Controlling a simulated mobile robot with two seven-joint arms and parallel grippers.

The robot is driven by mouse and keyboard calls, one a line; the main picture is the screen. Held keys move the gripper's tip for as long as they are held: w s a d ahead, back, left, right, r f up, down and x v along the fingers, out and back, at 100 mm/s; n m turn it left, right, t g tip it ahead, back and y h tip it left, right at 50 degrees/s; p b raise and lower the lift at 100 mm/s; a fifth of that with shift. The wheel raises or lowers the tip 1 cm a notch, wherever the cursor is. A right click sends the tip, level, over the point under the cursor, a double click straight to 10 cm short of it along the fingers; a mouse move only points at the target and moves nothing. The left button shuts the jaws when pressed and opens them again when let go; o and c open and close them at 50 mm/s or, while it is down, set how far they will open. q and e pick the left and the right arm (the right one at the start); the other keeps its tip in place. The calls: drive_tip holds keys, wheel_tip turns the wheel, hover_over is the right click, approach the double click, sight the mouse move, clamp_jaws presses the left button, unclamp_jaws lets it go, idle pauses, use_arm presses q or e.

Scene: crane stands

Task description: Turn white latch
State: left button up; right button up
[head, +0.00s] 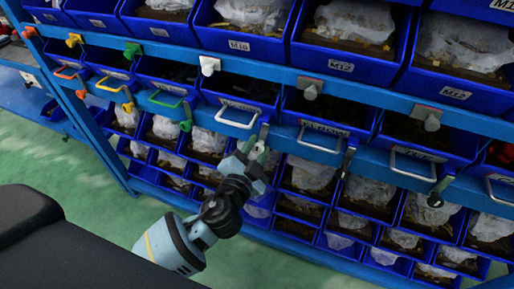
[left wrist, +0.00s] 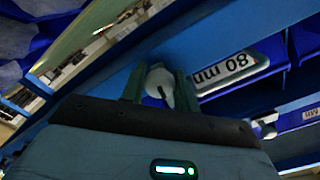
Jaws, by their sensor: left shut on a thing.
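My left gripper (head: 257,153) reaches up from below to the lower blue rail, near the right end of a drawer's white handle (head: 237,122). In the left wrist view its two fingers (left wrist: 159,90) stand on either side of a round white latch (left wrist: 158,80) with a dark slot or gap in it, and they are shut on it. In the head view the fingers largely hide this latch. Another white latch (head: 209,65) sits on the upper rail, apart from the gripper. My right gripper is not in view.
The blue rack has several bins with bagged parts above and below. Orange (head: 80,94), yellow (head: 128,107) and green (head: 186,126) latches line the lower rail to the left. An "80 mm" label plate (left wrist: 233,68) is close beside the fingers. Green floor (head: 60,170) is open at left.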

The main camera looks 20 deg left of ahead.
use_arm(q)
drive_tip(key=shift+r+m, duration=0.1)
drive_tip(key=shift+m, duration=0.3)
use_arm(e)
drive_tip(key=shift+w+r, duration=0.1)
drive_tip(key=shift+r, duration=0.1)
use_arm(q)
drive_tip(key=m+p, duration=0.1)
drive_tip(key=m, duration=0.2)
drive_tip(key=shift+d+r+m+p, duration=0.1)
drive_tip(key=shift+r+m+p, duration=0.05)
drive_tip(key=shift+m+p, duration=0.2)
drive_tip(key=m+p, duration=0.1)
drive_tip(key=m, duration=0.2)
drive_tip(key=shift+m, duration=0.35)
drive_tip(key=m+p, duration=0.2)
drive_tip(key=m, duration=0.4)
drive_tip(key=shift+m+p, duration=0.5)
drive_tip(key=shift+m, duration=1.2)
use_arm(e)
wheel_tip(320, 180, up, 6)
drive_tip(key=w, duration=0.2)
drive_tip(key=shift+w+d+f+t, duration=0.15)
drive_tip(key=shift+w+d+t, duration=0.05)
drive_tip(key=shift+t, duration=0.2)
use_arm(q)
drive_tip(key=shift+f, duration=0.2)
drive_tip(key=shift+s+f, duration=0.1)
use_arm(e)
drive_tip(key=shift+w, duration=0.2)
